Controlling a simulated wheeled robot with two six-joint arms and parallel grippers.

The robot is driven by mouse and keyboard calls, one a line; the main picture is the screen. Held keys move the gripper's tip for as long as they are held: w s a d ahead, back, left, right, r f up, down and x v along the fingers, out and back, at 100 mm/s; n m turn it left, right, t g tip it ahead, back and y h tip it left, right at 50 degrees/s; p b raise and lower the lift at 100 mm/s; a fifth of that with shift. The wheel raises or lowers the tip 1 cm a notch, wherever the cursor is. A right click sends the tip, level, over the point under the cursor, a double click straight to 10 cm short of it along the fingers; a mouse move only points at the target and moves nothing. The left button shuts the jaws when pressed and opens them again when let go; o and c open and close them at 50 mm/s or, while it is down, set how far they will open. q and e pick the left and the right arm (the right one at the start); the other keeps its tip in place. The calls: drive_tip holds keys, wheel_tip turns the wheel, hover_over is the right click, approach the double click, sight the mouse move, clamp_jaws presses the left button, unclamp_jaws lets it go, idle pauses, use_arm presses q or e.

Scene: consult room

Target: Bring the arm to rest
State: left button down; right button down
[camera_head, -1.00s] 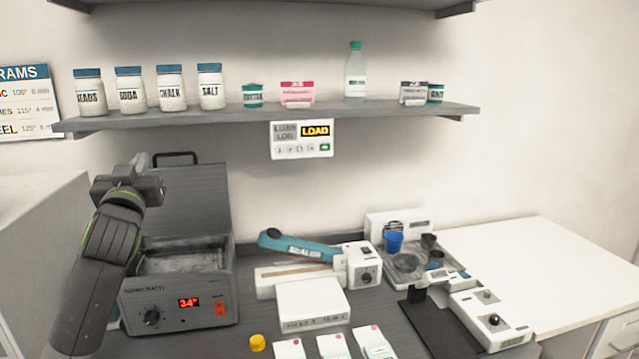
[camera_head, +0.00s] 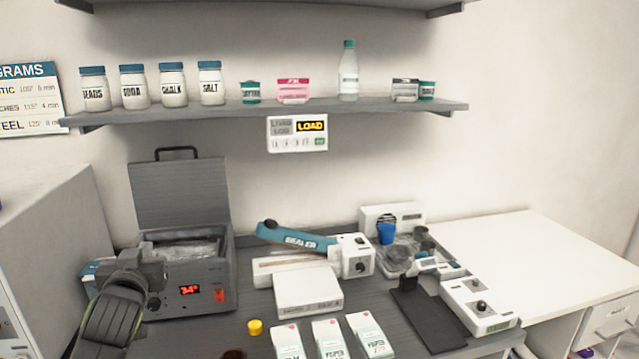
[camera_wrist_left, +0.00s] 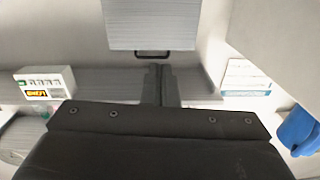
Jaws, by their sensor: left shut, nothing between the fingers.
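My left gripper (camera_head: 146,252) is at the lower left of the head view, in front of the left part of the grey bath unit (camera_head: 205,272) with the red "34" display. Its arm comes up from the bottom left edge. In the left wrist view its two dark fingers (camera_wrist_left: 160,84) are together with nothing between them, below the handle of the unit's raised lid (camera_wrist_left: 152,25). The lid (camera_head: 180,195) also stands open in the head view. My right gripper is not in view.
A sealer (camera_head: 295,238), a white box (camera_head: 308,293), white packets (camera_head: 328,338) and a yellow cap (camera_head: 255,327) stand on the grey bench. A shelf (camera_head: 350,108) with jars hangs above. The white counter (camera_head: 530,255) at right is clear.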

use_arm(q)
drive_tip(key=s+f+g+h, duration=0.1)
drive_tip(key=s+f+g, duration=0.2)
drive_tip(key=s+f, duration=0.7)
drive_tip(key=s+f+g, duration=0.4)
drive_tip(key=s+f, duration=0.3)
drive_tip(key=f, duration=0.5)
drive_tip(key=s+d+f+m+g+h, duration=0.1)
drive_tip(key=s+f+g, duration=0.15)
drive_tip(key=s, duration=0.55)
drive_tip(key=s+d+f+g, duration=0.2)
drive_tip(key=s+f, duration=0.2)
drive_tip(key=s, duration=0.4)
drive_tip(key=s+d+f+m+g+h, duration=0.1)
drive_tip(key=s+f+g, duration=0.15)
drive_tip(key=s, duration=0.55)
wheel_tip(320, 180, down, 26)
drive_tip(key=a+r, duration=0.1)
drive_tip(key=s+d+f+g, duration=0.1)
drive_tip(key=s+f+g, duration=0.1)
drive_tip(key=s+f, duration=1.3)
drive_tip(key=shift+s+f+h, duration=0.3)
drive_tip(key=shift+s+f, duration=0.05)
drive_tip(key=shift+f, duration=0.25)
